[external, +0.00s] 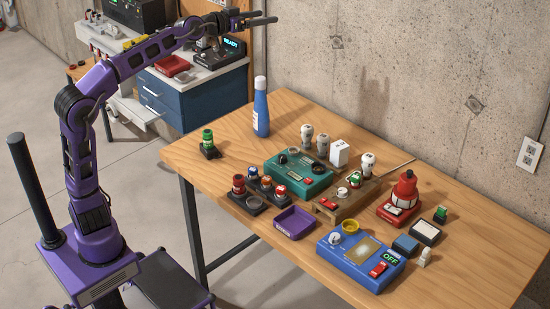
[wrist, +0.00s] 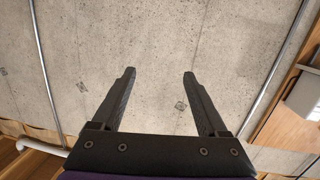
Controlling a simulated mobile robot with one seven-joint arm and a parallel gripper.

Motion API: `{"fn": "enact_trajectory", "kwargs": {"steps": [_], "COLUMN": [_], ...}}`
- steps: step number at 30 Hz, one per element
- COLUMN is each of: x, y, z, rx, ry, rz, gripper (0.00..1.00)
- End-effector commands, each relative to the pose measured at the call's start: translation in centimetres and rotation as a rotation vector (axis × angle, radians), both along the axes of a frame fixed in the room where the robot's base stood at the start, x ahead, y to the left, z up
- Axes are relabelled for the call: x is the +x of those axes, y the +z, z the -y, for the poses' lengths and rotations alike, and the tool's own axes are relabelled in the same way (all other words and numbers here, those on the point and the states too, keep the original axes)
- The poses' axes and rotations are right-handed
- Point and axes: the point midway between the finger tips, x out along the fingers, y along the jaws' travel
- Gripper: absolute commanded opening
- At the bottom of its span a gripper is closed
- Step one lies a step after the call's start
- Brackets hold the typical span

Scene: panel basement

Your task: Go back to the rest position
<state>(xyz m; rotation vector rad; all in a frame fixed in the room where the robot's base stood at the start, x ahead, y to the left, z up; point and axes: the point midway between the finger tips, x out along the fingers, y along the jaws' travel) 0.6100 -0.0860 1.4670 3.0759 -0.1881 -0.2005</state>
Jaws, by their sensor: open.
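My gripper (external: 268,18) is raised high at the top of the external view, above and beyond the far left corner of the wooden table. Its two dark fingers point to the right, apart, with nothing between them. In the wrist view my gripper (wrist: 159,75) is also open and empty, with the concrete wall behind it. My purple and black arm reaches up and across to the right from its base at the left of the table. My gripper touches none of the table objects.
The wooden table (external: 230,200) holds a blue bottle (external: 261,108), a teal box (external: 299,174), a blue box with a lit OFF display (external: 361,262), a purple tray (external: 293,223) and a red device (external: 403,193). A blue drawer cabinet (external: 190,103) stands behind. A concrete wall (external: 440,70) bounds the back.

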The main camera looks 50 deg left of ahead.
Motion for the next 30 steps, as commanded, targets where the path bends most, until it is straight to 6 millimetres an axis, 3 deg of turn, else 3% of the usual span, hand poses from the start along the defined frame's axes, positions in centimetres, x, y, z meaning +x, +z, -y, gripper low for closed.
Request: {"fn": "enact_trajectory", "kwargs": {"steps": [6, 20, 26, 30], "x": [0.0, -3.0, -6.6, -11.4], "y": [0.4, -8.2, -12.8, -16.7], "z": [-0.9, 0.9, 0.9, -0.3], "rx": [-0.023, 0.09, 0.157, 0.204], "ry": [0.037, 0.056, 0.08, 0.113], "rz": [-0.031, -0.227, -0.343, -0.452], "gripper": [0.76, 0.76, 0.76, 0.76]}}
